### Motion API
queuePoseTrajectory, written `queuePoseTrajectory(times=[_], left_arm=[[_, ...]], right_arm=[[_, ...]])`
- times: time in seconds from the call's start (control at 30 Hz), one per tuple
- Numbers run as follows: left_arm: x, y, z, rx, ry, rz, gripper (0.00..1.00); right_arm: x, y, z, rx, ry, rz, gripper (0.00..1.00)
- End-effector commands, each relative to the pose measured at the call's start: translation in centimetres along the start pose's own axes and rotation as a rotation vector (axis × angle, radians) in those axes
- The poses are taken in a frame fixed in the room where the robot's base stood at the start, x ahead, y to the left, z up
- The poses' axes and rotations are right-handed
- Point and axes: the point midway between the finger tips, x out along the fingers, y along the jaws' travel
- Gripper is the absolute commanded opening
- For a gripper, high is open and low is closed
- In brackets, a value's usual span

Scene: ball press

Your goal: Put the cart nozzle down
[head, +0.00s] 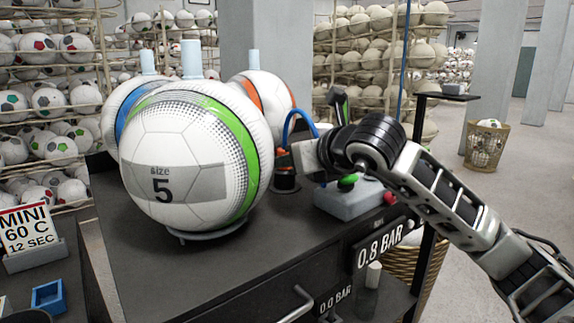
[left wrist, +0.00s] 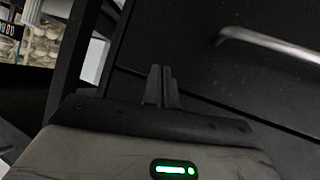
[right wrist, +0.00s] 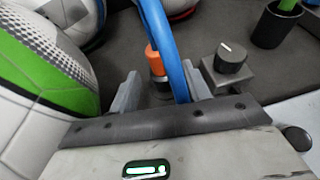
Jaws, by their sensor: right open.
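The cart nozzle (right wrist: 153,60), with an orange collar and dark lower body, stands upright between the fingers of my right gripper (right wrist: 160,92) in the right wrist view. The fingers are spread, with visible room on both sides. A blue hose (right wrist: 165,45) arcs in front of the nozzle. In the head view my right gripper (head: 297,158) is beside the nozzle's orange part (head: 281,152), above a dark round holder (head: 285,180) on the cart top. The nozzle's tip is hidden. My left gripper (left wrist: 161,85) has its fingers together and empty, near the cart's dark front; it is outside the head view.
A large size 5 ball (head: 185,165) stands on the cart (head: 140,265), left of my right gripper, with two balls behind. A grey box (head: 348,203) with buttons sits right of the nozzle. A black cup (right wrist: 275,27) with a green-topped item is nearby.

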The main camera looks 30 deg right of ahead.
Motion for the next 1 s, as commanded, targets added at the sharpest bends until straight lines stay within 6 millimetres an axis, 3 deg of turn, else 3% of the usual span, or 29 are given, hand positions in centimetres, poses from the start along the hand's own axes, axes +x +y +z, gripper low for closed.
queuePoseTrajectory(times=[0.2, 0.4, 1.0], left_arm=[[0.3, 0.0, 0.3, 0.005, 0.012, 0.001, 0.00], [0.2, 0.0, 0.3, 0.008, 0.019, 0.003, 0.00], [0.1, 0.1, 0.2, 0.009, 0.019, 0.005, 0.00]], right_arm=[[-4.3, 0.0, -0.2, -0.004, 0.000, -0.002, 0.48], [-6.3, 0.0, -0.1, -0.002, 0.002, 0.000, 0.48], [-6.6, 0.0, -0.1, -0.001, 0.002, 0.000, 0.48]])
